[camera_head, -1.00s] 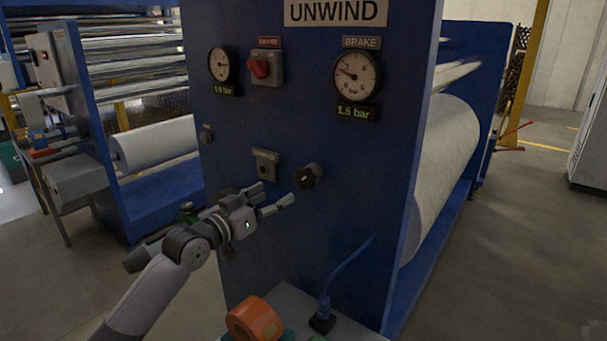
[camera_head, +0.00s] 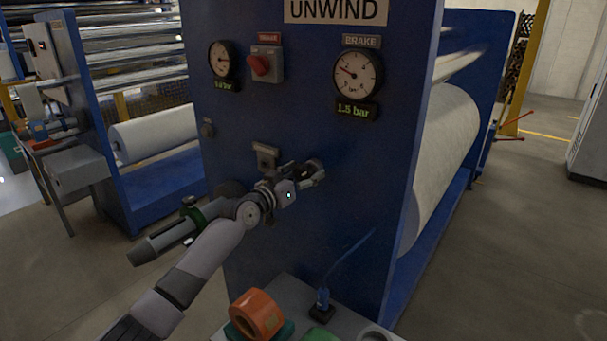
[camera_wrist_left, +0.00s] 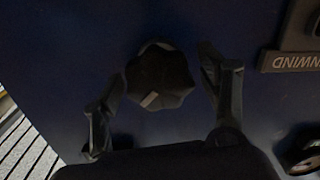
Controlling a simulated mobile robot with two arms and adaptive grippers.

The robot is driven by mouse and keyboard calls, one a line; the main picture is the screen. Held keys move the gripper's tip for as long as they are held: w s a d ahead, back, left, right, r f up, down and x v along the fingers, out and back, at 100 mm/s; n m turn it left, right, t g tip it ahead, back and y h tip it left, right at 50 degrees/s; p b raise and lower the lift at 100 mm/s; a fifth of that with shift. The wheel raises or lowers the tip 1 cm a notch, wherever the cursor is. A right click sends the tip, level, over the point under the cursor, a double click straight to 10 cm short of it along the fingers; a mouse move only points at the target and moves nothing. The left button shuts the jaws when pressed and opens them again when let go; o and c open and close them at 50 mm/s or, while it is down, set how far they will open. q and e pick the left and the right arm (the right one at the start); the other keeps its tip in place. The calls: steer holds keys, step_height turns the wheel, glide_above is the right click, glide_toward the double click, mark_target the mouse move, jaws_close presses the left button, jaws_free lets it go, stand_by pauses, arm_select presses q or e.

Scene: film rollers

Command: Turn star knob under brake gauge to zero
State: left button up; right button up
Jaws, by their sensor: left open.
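The black star knob (camera_wrist_left: 160,78) with a pale pointer mark sits on the blue panel in the left wrist view. My left gripper (camera_head: 314,173) is at the panel below the brake gauge (camera_head: 357,73), and its own fingers partly hide the knob in the head view. In the left wrist view the left gripper (camera_wrist_left: 162,72) is open, one finger on each side of the knob, with gaps visible. The gauge's green display (camera_head: 355,112) reads 1.5 bar. My right gripper is not in view.
A second gauge (camera_head: 222,60) and a red switch (camera_head: 262,65) are on the panel's upper left. A small selector (camera_head: 265,155) is close to the left gripper.

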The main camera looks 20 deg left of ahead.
arm_select(q)
steer(key=c, duration=1.1)
steer(key=shift+c, duration=0.2)
steer(key=shift+n, duration=0.4)
steer(key=n, duration=0.7)
steer(key=shift+a+n, duration=0.1)
steer(key=shift+n, duration=0.3)
steer(key=shift+f, duration=0.1)
steer(key=o, duration=1.1)
steer(key=shift+o, duration=0.2)
